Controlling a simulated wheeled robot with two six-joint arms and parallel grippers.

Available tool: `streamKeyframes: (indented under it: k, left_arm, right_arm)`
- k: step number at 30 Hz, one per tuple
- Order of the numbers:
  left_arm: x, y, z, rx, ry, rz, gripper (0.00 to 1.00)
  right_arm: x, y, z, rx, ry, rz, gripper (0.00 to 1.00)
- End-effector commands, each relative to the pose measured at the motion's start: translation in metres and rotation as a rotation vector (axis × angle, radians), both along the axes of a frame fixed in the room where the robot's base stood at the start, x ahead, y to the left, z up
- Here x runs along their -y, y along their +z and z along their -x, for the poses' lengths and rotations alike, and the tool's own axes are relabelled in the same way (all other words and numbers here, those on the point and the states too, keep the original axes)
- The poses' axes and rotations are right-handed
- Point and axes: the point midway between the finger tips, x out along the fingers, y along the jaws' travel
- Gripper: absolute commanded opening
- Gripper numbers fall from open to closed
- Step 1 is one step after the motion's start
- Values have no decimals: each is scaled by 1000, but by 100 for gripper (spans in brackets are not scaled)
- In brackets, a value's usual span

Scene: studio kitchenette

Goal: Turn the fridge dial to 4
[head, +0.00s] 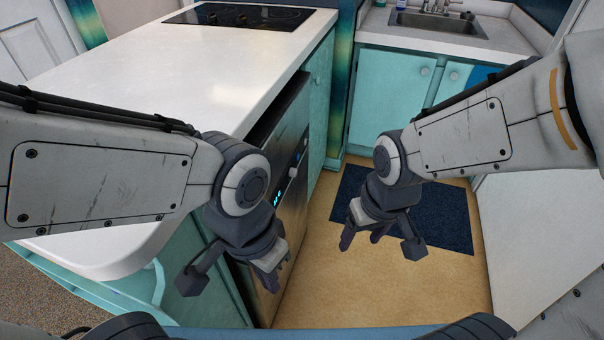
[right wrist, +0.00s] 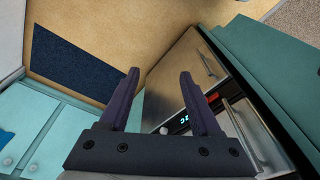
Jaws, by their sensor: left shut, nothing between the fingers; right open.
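No fridge dial can be made out in either view. My left gripper (head: 275,275) is shut and empty, low in front of the counter's cabinets. My right gripper (head: 363,238) is open and empty above the floor, right of the appliance; its spread fingers show in the right wrist view (right wrist: 158,75).
A white counter (head: 180,75) with a black cooktop (head: 240,16) is at left. Teal cabinets (head: 390,95) and a sink (head: 435,24) stand at the back. A dark blue mat (head: 440,215) lies on the tan floor. A white surface (head: 540,240) borders the right side.

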Motion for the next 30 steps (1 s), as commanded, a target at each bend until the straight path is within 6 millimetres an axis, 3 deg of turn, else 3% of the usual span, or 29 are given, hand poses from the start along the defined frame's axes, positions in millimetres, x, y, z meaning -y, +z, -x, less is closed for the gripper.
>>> streamKeyframes:
  k: [1, 3, 11, 15, 20, 23, 27, 30]
  left_arm:
    - [0, -40, 0, 0, 0, 0, 0]
    - [0, -65, 0, 0, 0, 0, 0]
    - [0, -137, 0, 0, 0, 0, 0]
    - [0, -166, 0, 0, 0, 0, 0]
    - [0, -168, 0, 1, 0, 1, 0]
    - [0, -168, 0, 1, 0, 1, 0]
    - [0, -167, 0, 1, 0, 1, 0]
    - [0, -167, 0, 1, 0, 1, 0]
  right_arm:
    - [8, -44, -6, 1, -41, 0, 64]
    - [18, -73, -14, 3, -96, -3, 64]
    - [46, -165, -34, -79, -371, -57, 64]
    - [43, -210, -44, -251, -660, -173, 64]
    - [11, -217, -68, -511, -976, -388, 64]
    - [-13, -211, -96, -692, -1152, -568, 64]
    - [-36, -189, -159, -953, -1351, -899, 64]
    - [-33, -171, -206, -1103, -1428, -1144, 64]
